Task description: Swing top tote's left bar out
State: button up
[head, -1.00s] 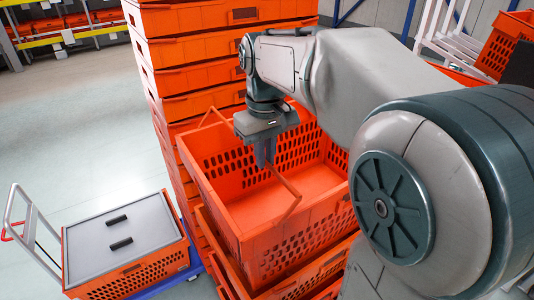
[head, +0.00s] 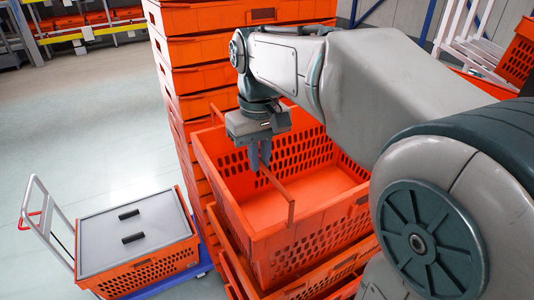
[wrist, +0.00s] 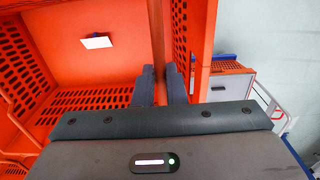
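The tote's left wall (wrist: 196,40) shows right of the fingers. My gripper hides the bar's middle in the head view.
Another orange tote stack (head: 190,78) stands tall behind on the left. A low cart carries a grey-lidded orange tote (head: 137,238), with open floor beyond it. More totes lie directly under the top tote.

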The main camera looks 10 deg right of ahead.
jog(key=shift+a+f, duration=0.1)
jog(key=shift+a, duration=0.05)
jog(key=shift+s+a+f+b, duration=0.2)
jog(key=shift+a, duration=0.35)
jog(key=shift+s+a+f+b, duration=0.15)
jog(key=shift+a, duration=0.4)
jog(key=shift+s+a+f+b, duration=0.2)
jog(key=shift+a+f+b, duration=0.15)
jog(key=shift+a+f, duration=0.15)
jog(key=shift+s+a+f+b, duration=0.15)
jog(key=shift+a+f+b, duration=0.2)
jog(key=shift+a, duration=0.2)
jog(key=o, duration=1.1)
jog(key=shift+c, duration=0.2)
jog(key=shift+r, duration=0.1)
